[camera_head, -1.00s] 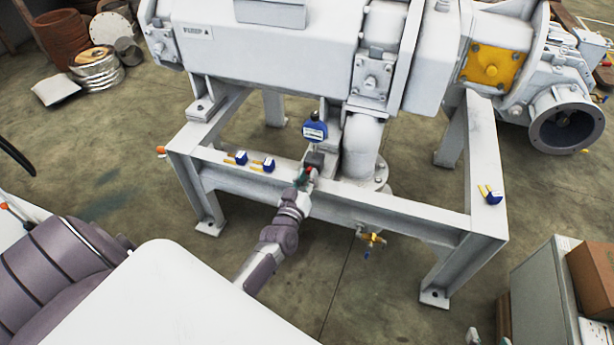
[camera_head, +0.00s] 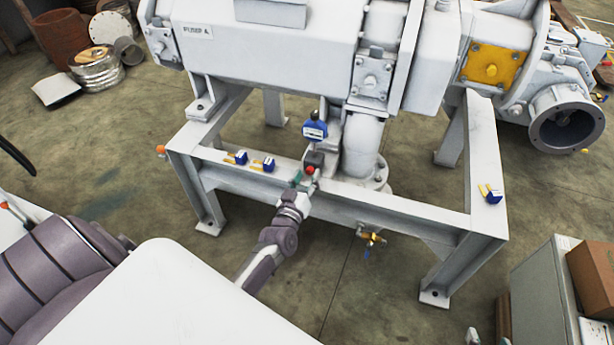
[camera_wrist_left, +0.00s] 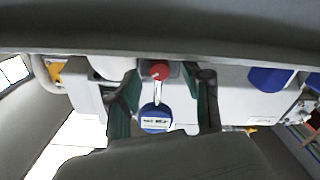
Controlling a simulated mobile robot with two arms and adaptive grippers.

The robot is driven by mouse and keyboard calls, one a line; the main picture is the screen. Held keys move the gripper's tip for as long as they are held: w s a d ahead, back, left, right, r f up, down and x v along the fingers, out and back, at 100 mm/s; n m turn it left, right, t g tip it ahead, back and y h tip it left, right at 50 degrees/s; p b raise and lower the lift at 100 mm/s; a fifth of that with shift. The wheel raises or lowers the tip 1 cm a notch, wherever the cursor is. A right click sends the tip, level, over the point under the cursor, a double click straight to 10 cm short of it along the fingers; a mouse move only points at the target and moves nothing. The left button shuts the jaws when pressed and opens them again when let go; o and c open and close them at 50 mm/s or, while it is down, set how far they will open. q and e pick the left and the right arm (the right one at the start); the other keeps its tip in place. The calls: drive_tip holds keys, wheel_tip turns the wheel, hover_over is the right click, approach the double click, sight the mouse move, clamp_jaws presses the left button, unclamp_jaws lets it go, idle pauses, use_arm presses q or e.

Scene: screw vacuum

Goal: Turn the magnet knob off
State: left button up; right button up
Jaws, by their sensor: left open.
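The red magnet knob (camera_head: 309,170) sits on a small dark block (camera_head: 315,159) on the grey frame's beam, below the pump. It also shows in the left wrist view (camera_wrist_left: 160,71), between the fingers. My left gripper (camera_head: 305,180) is open, with its green-padded fingers spread on either side of the knob in the picture. The knob's red face is plainly visible; I cannot tell whether the fingers touch it. A small piece at the bottom edge of the head view may be part of my right gripper, too little to tell its state.
A blue gauge (camera_head: 315,129) stands just behind the block. Blue valves with yellow handles lie along the beam to the left (camera_head: 268,164) and on the right beam (camera_head: 492,195). A brass valve (camera_head: 372,237) hangs under the front beam.

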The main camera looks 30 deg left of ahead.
use_arm(q)
drive_tip(key=v, duration=1.1)
drive_tip(key=shift+s, duration=0.25)
